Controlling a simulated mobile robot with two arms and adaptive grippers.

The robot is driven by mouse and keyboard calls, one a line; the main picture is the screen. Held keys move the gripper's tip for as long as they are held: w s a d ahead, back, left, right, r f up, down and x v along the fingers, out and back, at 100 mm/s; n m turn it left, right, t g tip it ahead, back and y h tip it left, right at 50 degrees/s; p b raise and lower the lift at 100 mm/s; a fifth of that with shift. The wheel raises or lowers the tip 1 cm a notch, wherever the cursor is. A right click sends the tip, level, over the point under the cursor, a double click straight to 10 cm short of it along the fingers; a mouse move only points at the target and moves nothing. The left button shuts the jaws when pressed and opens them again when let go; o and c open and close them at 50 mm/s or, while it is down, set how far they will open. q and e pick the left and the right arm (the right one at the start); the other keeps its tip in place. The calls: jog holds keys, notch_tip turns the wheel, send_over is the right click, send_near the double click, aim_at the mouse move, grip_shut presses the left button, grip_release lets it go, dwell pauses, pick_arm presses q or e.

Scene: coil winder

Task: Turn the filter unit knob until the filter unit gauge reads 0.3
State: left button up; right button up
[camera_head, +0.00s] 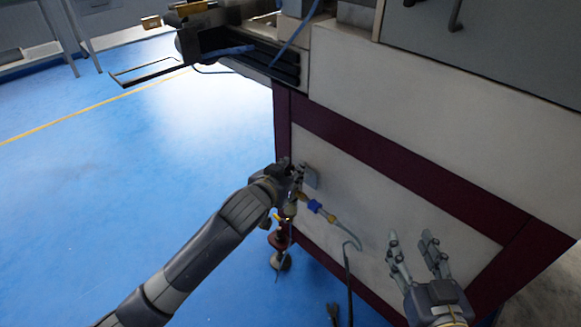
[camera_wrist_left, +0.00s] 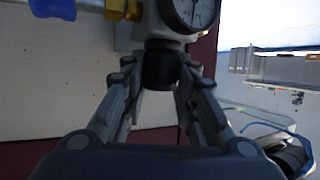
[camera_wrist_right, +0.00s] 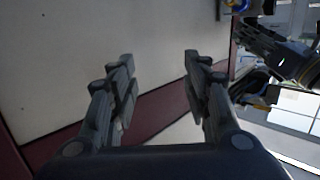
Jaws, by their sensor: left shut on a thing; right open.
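The filter unit is mounted on the side panel of the machine. Its round white gauge (camera_wrist_left: 194,12) shows in the left wrist view, cut off by the top edge; I cannot read the needle. The black knob (camera_wrist_left: 160,66) sits next to the gauge, between my left fingers. My left gripper (camera_head: 297,172) is at the unit, and in the left wrist view (camera_wrist_left: 160,78) its fingers are shut on the knob. My right gripper (camera_head: 411,252) is open and empty in front of the panel, right of the unit; it also shows open in the right wrist view (camera_wrist_right: 158,72).
A blue fitting (camera_head: 314,206) and a hose (camera_head: 352,243) run from the unit along the light panel (camera_head: 400,190). A black wire-like frame (camera_head: 150,70) juts from the machine above left. The blue floor (camera_head: 110,190) is clear on the left.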

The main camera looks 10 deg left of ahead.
pick_arm(q)
jog(key=n+y+p, duration=0.1)
jog(key=n+y, duration=0.1)
jog(key=shift+d+y+p, duration=0.1)
jog(key=shift+y+p, duration=0.25)
jog(key=shift+y, duration=0.05)
jog(key=shift+n+y, duration=0.6)
jog(key=shift+n, duration=0.1)
jog(key=shift+f, duration=0.1)
jog(key=shift+n+g+y, duration=0.3)
jog(key=shift+n+y, duration=0.7)
jog(key=shift+y, duration=0.2)
pick_arm(e)
jog(key=s+d+f+g+h, duration=0.1)
jog(key=s+f+g, duration=0.3)
jog(key=f, duration=0.4)
jog(key=shift+s+d+g+h, duration=0.3)
jog(key=shift+s+d+g, duration=0.1)
jog(key=shift+d+g, duration=0.25)
jog(key=shift+f, duration=0.1)
pick_arm(q)
jog(key=o, duration=1.1)
